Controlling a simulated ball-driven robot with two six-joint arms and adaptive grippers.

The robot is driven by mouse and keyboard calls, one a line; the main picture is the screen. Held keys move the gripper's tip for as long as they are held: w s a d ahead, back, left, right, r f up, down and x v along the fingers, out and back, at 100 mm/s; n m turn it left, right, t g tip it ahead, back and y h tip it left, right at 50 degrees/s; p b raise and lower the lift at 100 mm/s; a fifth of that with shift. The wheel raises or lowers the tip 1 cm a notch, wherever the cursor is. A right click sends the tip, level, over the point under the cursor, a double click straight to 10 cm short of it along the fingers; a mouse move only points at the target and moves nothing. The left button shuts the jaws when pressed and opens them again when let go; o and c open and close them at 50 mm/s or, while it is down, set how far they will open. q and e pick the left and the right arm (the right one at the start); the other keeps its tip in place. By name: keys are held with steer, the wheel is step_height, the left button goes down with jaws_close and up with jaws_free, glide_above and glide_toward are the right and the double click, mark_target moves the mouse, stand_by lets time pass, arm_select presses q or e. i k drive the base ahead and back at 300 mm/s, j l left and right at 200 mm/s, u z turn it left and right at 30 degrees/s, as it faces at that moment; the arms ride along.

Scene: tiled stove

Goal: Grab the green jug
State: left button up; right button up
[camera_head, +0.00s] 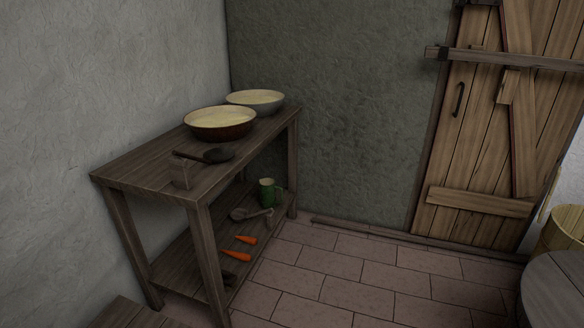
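The green jug (267,193) stands upright on the lower shelf (176,265) of a wooden side table, near the shelf's far end. It has a pale rim, and its handle appears to be on the right. The table top and its legs frame the space around it. Neither of my grippers shows in the head view, so none is seen near the jug.
Two bowls (220,122) (255,101) and a dark ladle (205,156) are on the table top (140,167). The tiled floor (370,272) right of the table is clear.

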mark_target(268, 188)
steer(key=i+l+u, duration=0.15)
steer(key=i+u, duration=0.2)
steer(key=i, duration=0.2)
steer(key=i+l+u, duration=0.4)
steer(key=i+j, duration=0.05)
steer(key=i, duration=0.1)
